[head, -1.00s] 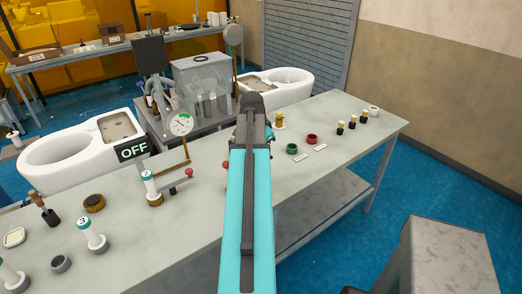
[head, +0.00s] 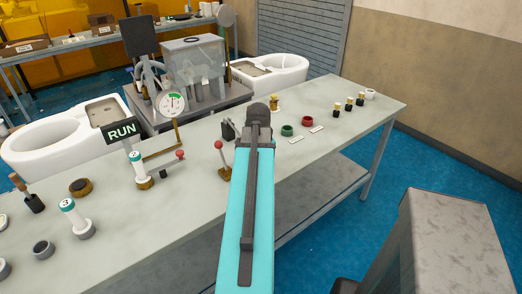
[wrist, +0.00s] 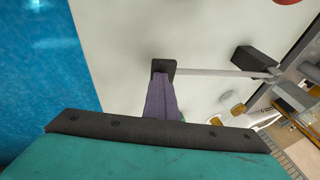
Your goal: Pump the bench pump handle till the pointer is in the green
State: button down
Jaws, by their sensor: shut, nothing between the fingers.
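A round white gauge (head: 172,104) stands on a brass pipe over the bench; its pointer is too small to read surely. A red-knobbed horizontal lever (head: 180,155) is by a white cylinder with a brass base (head: 137,170). An upright red-knobbed handle (head: 219,146) stands on a brass foot just left of my arm. I cannot tell surely which is the pump handle. My gripper (wrist: 163,70) is shut and empty over the pale bench in the wrist view; my arm mostly hides it in the head view. A dark block (head: 228,129) shows beside the arm.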

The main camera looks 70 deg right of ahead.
jog(key=shift+s+a+f, duration=0.1)
jog(key=shift+a+f, duration=0.2)
jog(key=shift+f, duration=0.3)
jog(key=shift+r, duration=0.2)
jog(key=shift+r+p, duration=0.45)
jog(key=shift+r, duration=0.05)
jog(key=d+v, duration=0.1)
jog(key=v, duration=1.2)
jog(key=shift+s+r, duration=0.3)
dwell(0.4)
